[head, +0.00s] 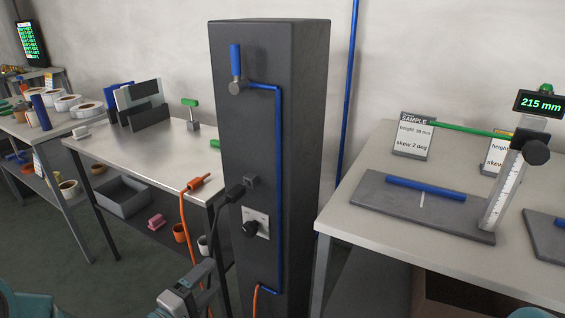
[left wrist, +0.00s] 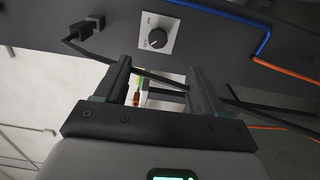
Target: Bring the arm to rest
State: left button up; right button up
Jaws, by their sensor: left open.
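My left gripper (head: 196,283) is at the bottom of the head view, in front of and a little left of the dark column. In the left wrist view its two fingers (left wrist: 158,85) are apart, with nothing gripped between them. The column's plate with a black knob (left wrist: 157,38) is beyond the fingertips; the knob (head: 251,229) also shows in the head view. A black plug (head: 236,193) sits at the column's left side, apart from the gripper. My right gripper is not in view.
The dark column (head: 262,130) carries a blue pipe. An orange cable (head: 184,222) hangs from the left table (head: 150,150). The right table (head: 370,215) holds a gauge with a "215 mm" display (head: 541,104). Open floor (head: 60,270) lies at the lower left.

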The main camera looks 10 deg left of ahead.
pick_arm(q)
jog(key=s+d+f+m+g, duration=0.1)
jog(key=s+d+f+g, duration=0.2)
jog(key=f, duration=0.4)
jog(key=s+d+f+g, duration=0.1)
jog(key=d+f+g, duration=0.1)
jog(key=d+f, duration=0.3)
jog(key=s+d+f+m+g, duration=0.1)
jog(key=s+d+f+g, duration=0.15)
jog(key=f, duration=0.55)
jog(key=s+f+m+g+y, duration=0.2)
jog(key=s+f+m+g, duration=0.75)
jog(key=s, duration=0.45)
notch_tip(320, 180, up, 19)
jog(key=p, duration=1.9)
jog(key=shift+s+d+t, duration=0.2)
jog(key=shift+d+t, duration=0.1)
jog(key=shift+d, duration=0.15)
